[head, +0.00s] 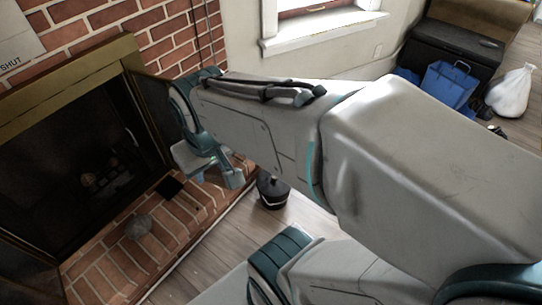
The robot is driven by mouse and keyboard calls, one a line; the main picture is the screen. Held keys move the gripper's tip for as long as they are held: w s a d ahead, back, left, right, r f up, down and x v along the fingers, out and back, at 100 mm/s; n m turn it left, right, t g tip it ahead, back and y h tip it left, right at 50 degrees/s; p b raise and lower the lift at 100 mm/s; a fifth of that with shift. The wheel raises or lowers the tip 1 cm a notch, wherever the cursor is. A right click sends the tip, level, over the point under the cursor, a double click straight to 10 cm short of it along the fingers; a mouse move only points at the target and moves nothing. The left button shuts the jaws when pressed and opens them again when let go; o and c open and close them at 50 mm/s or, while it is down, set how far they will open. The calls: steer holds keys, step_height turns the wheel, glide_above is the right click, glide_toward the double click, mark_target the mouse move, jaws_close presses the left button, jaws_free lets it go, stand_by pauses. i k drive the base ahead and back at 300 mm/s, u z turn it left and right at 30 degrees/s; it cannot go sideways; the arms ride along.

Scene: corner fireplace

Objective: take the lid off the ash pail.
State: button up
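A small black pail (272,191), which looks like the ash pail, stands upright on the wood floor just off the hearth's edge. Its dark top seems to be the lid, with a small raised bit at its middle, and a pale band shows below it. My arm passes above and partly in front of the pail's surroundings. My gripper (228,178) hangs to the left of the pail, over the brick hearth, and looks apart from it. The fingers are small and partly overlapped by my arm, so their opening is unclear.
The fireplace (85,150) is at left with its glass doors swung open. A grey lump (138,227) and a small black square (171,187) lie on the brick hearth (100,262). A black chest (452,58), blue bag (447,85) and white sack (512,92) stand far right.

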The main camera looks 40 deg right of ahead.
mark_target(268, 185)
steer(key=z, duration=0.85)
steer(key=i, duration=0.85)
steer(key=z, duration=0.5)
